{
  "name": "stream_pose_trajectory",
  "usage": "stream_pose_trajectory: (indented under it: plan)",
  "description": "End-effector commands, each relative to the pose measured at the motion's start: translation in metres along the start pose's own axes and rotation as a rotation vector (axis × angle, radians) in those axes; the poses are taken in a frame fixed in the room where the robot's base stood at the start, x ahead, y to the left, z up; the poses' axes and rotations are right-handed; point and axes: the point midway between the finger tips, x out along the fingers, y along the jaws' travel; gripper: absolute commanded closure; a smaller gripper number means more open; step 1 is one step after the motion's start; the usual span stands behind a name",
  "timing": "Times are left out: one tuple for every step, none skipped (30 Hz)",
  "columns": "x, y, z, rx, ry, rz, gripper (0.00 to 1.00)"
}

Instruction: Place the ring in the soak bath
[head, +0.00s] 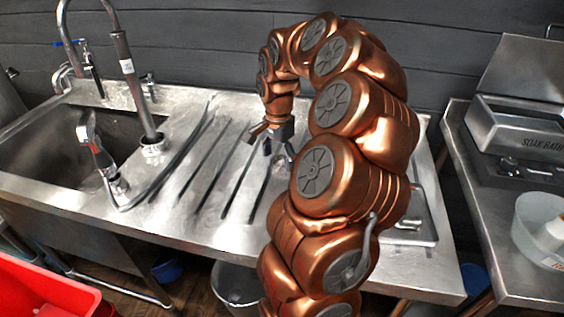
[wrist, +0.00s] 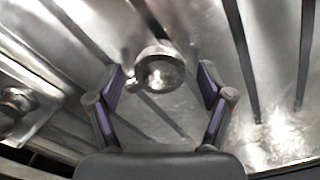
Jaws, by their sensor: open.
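A round, shiny metal piece with a pale rim and a small tab, which looks like the ring (wrist: 160,70), is on the ribbed steel drainboard in the wrist view. My gripper (wrist: 162,80) is open, with its purple-padded fingers on either side of the ring and visible gaps to both. In the head view my gripper (head: 271,146) is low over the drainboard; I cannot make out the ring there. The soak bath (head: 512,134) is a steel box labelled SOAK BATH on the right-hand table, with its lid (head: 525,66) raised behind it.
The sink (head: 60,150) with taps and a spray hose is at the left. A steel tray (head: 425,238) lies at the drainboard's right end, partly behind my arm. A clear tub (head: 535,232) stands before the bath. A gap separates the two steel tables.

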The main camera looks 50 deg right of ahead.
Motion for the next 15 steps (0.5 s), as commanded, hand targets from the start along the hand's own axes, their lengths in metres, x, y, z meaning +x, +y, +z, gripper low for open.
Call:
stream_pose_trajectory:
  plan:
    - [0.0031, 0.0003, 0.0002, -0.001, -0.001, 0.001, 0.20]
    - [0.0042, 0.0002, 0.0002, -0.001, 0.000, 0.000, 0.20]
    - [0.0053, 0.0001, 0.0002, -0.001, 0.000, 0.000, 0.20]
    - [0.0056, 0.0001, 0.0002, 0.000, 0.000, 0.000, 0.20]
    - [0.0057, 0.0000, 0.0001, 0.000, 0.000, -0.001, 0.20]
    - [0.0057, 0.0000, 0.0000, 0.000, 0.000, -0.001, 0.20]
    - [0.0055, -0.0001, -0.0001, 0.000, 0.001, -0.001, 0.20]
    - [0.0055, -0.0001, 0.0000, 0.000, 0.001, -0.001, 0.20]
    - [0.0054, -0.0001, -0.0001, 0.000, 0.001, -0.001, 0.20]
    - [0.0054, -0.0001, 0.0000, 0.000, 0.001, -0.001, 0.22]
    - [0.0053, -0.0001, 0.0000, 0.000, 0.001, -0.001, 0.25]
    - [0.0052, -0.0001, -0.0001, 0.000, 0.001, -0.001, 0.30]
    - [0.0052, -0.0001, 0.0000, 0.000, 0.000, -0.001, 0.33]
    - [0.0052, 0.0000, 0.0000, 0.000, 0.000, -0.001, 0.36]
    - [0.0052, -0.0001, 0.0000, 0.000, 0.001, -0.001, 0.40]
